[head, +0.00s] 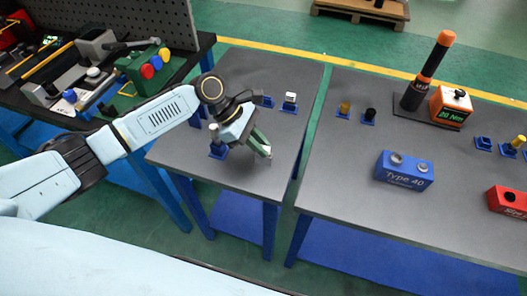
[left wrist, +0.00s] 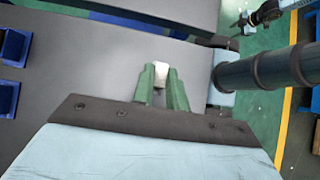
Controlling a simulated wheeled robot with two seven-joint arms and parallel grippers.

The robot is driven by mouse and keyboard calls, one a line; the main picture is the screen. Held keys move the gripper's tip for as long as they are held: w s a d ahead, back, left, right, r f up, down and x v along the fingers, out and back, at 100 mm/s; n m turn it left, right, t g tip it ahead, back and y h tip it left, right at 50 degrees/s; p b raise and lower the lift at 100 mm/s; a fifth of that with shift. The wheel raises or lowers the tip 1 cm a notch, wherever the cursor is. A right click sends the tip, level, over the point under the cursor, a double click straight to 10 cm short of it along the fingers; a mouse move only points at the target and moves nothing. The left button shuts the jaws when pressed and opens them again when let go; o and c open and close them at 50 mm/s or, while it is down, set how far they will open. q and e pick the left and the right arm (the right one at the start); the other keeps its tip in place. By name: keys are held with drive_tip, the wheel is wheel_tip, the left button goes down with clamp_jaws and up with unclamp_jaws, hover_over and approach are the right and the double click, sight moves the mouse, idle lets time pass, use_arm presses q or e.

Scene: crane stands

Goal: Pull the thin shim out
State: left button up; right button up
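My left gripper (head: 266,152) is over the right front part of the small grey table (head: 190,160). In the left wrist view, its two green fingers (left wrist: 162,88) are close together on a small white piece (left wrist: 160,73) between their tips. I cannot tell for sure whether this piece is the thin shim. Behind and left of the gripper, a blue stand (head: 217,153) holds a pale upright part. Two more blue stands, one with a white-topped part (head: 290,98), are at the table's back. A dark, pale-ended part of what looks like my right arm (left wrist: 266,12) shows small; its fingers are unclear.
A larger grey table (head: 330,190) stands to the right, past a narrow gap. It bears a blue "Type 40" block (head: 404,172), a red block (head: 508,200), an orange gauge (head: 451,104) and small blue stands. A cluttered bench (head: 60,115) is at the left. The small table's front is bare.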

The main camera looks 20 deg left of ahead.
use_arm(q)
clamp_jaws()
use_arm(e)
drive_tip(key=shift+s+d+r, duration=0.1)
drive_tip(key=shift+d, duration=0.6)
use_arm(q)
drive_tip(key=shift+r, duration=0.1)
use_arm(e)
drive_tip(key=shift+a+r, duration=0.15)
drive_tip(key=shift+a, duration=0.05)
drive_tip(key=shift+a, duration=0.35)
use_arm(q)
drive_tip(key=shift+r+p, duration=0.5)
drive_tip(key=shift+p, duration=0.45)
drive_tip(key=shift+r+p, duration=1.05)
drive_tip(key=shift+p, duration=0.6)
drive_tip(key=shift+r+p, duration=1.6)
drive_tip(key=shift+p, duration=0.7)
use_arm(e)
wheel_tip(320, 180, up, 9)
